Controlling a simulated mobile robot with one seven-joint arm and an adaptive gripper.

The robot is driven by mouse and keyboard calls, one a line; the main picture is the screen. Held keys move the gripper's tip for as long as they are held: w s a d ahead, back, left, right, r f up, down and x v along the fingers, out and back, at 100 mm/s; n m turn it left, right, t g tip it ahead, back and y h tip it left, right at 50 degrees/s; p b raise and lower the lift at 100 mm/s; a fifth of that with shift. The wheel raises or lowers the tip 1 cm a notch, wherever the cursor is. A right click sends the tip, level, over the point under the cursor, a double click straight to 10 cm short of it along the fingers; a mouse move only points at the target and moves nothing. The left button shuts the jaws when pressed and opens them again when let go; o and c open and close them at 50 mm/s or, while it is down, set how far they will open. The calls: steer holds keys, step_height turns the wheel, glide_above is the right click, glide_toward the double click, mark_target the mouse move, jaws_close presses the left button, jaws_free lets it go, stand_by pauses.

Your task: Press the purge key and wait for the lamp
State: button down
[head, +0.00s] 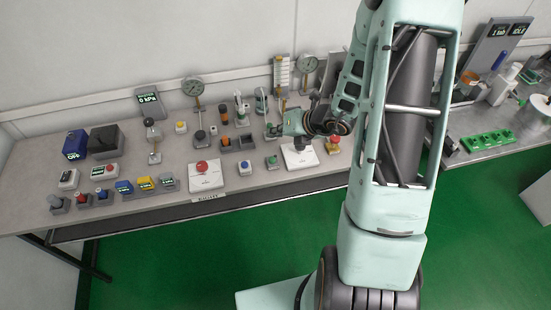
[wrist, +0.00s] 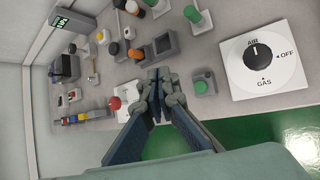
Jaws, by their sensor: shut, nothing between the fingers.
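No key with a readable purge label shows, so I cannot tell which one it is. A green push button on a small grey box (head: 271,161) stands near the front edge of the bench; it also shows in the wrist view (wrist: 204,86). A blue button on a white box (head: 245,168) is left of it, and my fingers seem to hide it in the wrist view. My gripper (wrist: 156,74) is shut and empty, above the bench between the green button and the red knob. In the head view it (head: 272,131) is behind the green button. I cannot identify the lamp.
A white plate with a black AIR/OFF/GAS selector (wrist: 258,55) is right of the green button. A red knob on a white plate (head: 205,178) is to the left. Gauges (head: 193,87) and small testers crowd the bench (head: 285,186). A second table (head: 470,150) stands right.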

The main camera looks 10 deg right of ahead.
mark_target(274, 160)
steer(key=shift+s+a+f+m, duration=0.1)
steer(key=shift+a+m, duration=0.05)
steer(key=shift+m, duration=0.15)
steer(key=shift+f, duration=0.1)
step_height(274, 160, down, 9)
steer(key=b, duration=0.7)
steer(key=shift+r+b, duration=0.2)
steer(key=shift+b, duration=0.15)
steer(key=shift+f, duration=0.15)
stand_by(0.8)
steer(key=shift+f+b, duration=0.3)
steer(key=shift+b, duration=0.15)
steer(key=shift+f+b, duration=0.5)
stand_by(0.5)
steer(key=shift+r, duration=0.1)
steer(key=shift+r+p, duration=0.7)
steer(key=shift+r, duration=0.15)
